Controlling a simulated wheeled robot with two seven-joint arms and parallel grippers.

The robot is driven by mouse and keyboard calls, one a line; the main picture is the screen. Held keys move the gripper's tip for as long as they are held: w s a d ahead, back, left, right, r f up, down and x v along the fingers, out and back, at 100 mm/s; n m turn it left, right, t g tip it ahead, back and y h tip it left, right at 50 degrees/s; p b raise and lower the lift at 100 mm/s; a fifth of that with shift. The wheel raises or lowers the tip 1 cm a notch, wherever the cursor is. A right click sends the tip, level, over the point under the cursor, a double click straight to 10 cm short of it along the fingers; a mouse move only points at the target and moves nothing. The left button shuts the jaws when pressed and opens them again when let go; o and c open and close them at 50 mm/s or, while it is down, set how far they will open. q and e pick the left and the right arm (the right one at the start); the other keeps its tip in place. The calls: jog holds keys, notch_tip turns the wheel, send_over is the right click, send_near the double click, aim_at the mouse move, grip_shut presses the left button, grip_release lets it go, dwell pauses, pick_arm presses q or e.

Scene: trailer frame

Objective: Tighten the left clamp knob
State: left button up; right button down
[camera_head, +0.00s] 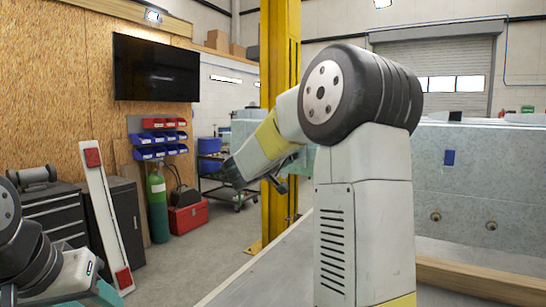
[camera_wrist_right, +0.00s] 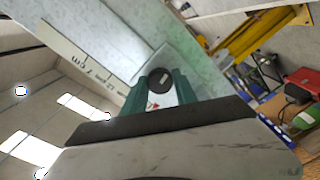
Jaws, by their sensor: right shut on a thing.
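My right gripper (camera_wrist_right: 160,92) shows in the right wrist view, with its two green fingers closed around a small round black knob (camera_wrist_right: 161,80). The knob has a pale centre, and a small red mark shows just below it between the fingers. Whether it is the left or the right clamp knob cannot be told from these frames.
A pale scale strip (camera_wrist_right: 88,58) with dark markings runs beside the knob. A yellow post (camera_head: 280,70) stands behind my right arm. A grey-green panel (camera_head: 485,180) fills the right. A dark cabinet (camera_head: 50,208) and a green cylinder (camera_head: 157,205) stand at left.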

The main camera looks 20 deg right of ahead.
jog(key=shift+f+m, duration=0.1)
jog(key=shift+m, duration=1)
jog(key=shift+a, duration=0.1)
jog(key=c, duration=1)
grip_release()
jog(key=shift+o, duration=0.2)
jog(key=v, duration=0.7)
jog(key=shift+s+a, duration=0.25)
jog(key=shift+a, duration=0.05)
